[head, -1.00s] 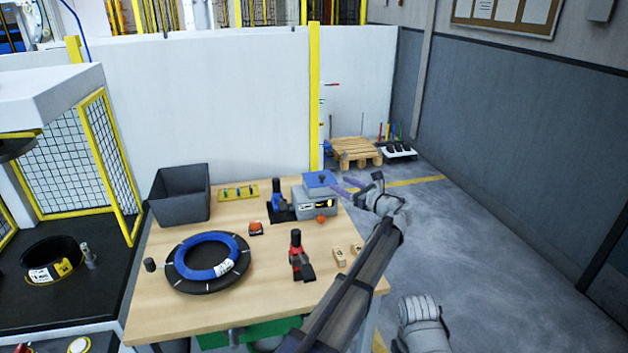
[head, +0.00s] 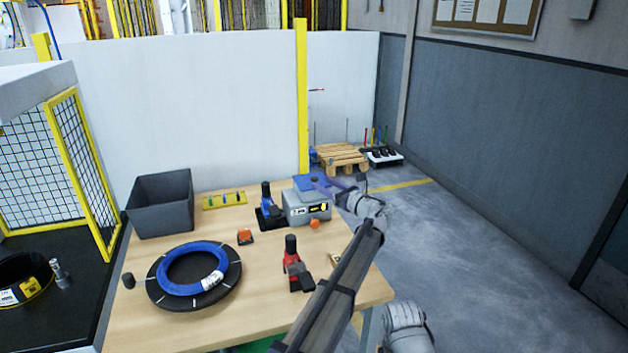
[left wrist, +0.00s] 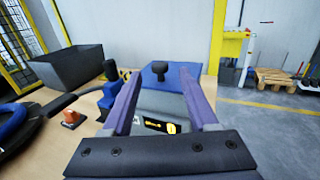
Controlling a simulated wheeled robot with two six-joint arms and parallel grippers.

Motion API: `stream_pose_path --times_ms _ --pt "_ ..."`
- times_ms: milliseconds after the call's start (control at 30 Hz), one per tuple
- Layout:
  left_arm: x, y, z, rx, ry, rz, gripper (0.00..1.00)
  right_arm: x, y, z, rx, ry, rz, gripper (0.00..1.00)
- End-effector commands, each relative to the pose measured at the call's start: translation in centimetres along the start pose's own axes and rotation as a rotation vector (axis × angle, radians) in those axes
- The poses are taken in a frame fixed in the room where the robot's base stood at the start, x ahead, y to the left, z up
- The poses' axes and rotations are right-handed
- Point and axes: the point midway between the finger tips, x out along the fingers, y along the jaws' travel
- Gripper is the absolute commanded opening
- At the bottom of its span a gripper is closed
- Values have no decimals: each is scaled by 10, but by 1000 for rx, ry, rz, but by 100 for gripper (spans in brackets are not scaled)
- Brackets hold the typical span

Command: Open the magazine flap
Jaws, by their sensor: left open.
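The magazine is a grey box (head: 306,212) at the back right of the wooden table, with a blue flap (head: 304,182) lying flat on top. A black knob (left wrist: 159,68) stands on the blue flap in the left wrist view. My left gripper (head: 330,186) is open at the box's right side, close to the flap. In the left wrist view its two purple fingers (left wrist: 160,77) reach toward the flap, with the knob showing between their tips. Whether a finger touches the knob or flap cannot be told. My right gripper is not seen.
A blue-handled tool (head: 268,203) stands just left of the box. A red-handled tool (head: 292,262), an orange block (head: 245,236), a blue coil (head: 172,284) on a black ring and a grey bin (head: 160,205) are also on the table (head: 235,325).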

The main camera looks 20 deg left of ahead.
Motion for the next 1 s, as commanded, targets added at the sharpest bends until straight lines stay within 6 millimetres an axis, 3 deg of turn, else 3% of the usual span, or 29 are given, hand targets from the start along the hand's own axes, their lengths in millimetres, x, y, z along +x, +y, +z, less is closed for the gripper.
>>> stream_pose_path --times_ms 300,633,1000 --pt "49 -1 0 0 0 1 59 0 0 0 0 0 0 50" --pt "56 0 0 0 0 0 59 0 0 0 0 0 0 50" --pt "56 0 0 0 0 0 19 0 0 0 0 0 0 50"
